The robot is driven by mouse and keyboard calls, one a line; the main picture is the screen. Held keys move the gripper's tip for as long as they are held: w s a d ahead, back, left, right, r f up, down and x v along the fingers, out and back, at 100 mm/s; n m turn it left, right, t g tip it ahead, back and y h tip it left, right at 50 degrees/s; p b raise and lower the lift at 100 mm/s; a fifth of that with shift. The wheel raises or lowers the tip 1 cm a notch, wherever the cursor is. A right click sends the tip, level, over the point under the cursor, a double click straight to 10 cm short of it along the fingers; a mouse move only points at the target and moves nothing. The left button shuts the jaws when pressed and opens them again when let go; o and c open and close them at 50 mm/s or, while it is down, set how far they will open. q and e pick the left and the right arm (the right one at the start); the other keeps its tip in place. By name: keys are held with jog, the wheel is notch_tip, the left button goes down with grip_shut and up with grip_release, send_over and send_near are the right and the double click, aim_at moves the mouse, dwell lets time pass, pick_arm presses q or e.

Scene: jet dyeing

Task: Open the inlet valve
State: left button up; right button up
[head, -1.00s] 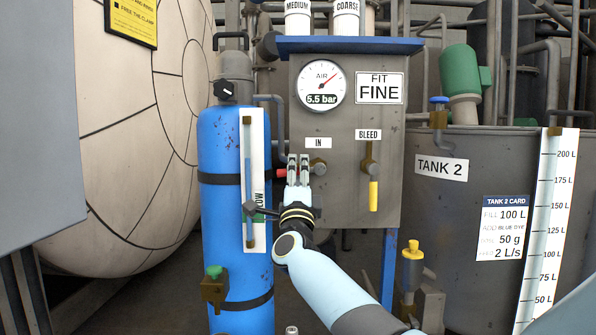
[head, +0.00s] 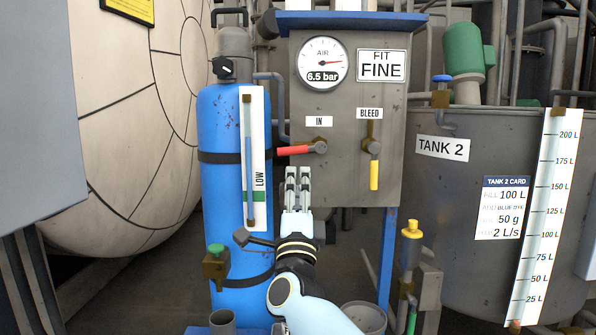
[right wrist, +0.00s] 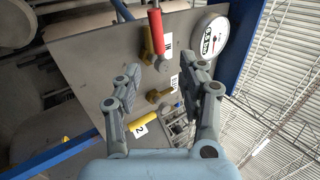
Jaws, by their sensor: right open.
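The inlet valve, labelled IN, is on the grey panel (head: 344,185) in the head view. Its red lever (head: 293,150) points left, roughly level, from a grey hub. In the right wrist view the red lever (right wrist: 157,33) shows at the top, beyond the fingertips. My right gripper (head: 298,173) is just below the lever in the head view, fingers upward, apart from it. In the right wrist view the right gripper (right wrist: 166,74) is open with nothing between its fingers. My left gripper is not in view.
The BLEED valve's yellow lever (head: 374,175) hangs down to the right. The air gauge (head: 321,63) above reads 6.5 bar. A blue cylinder (head: 217,180) with a white level scale (head: 258,205) stands close on the left. Tank 2 (head: 455,200) is on the right.

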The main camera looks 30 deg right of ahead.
jog(key=shift+s+a+f, duration=0.15)
jog(key=shift+s, duration=0.15)
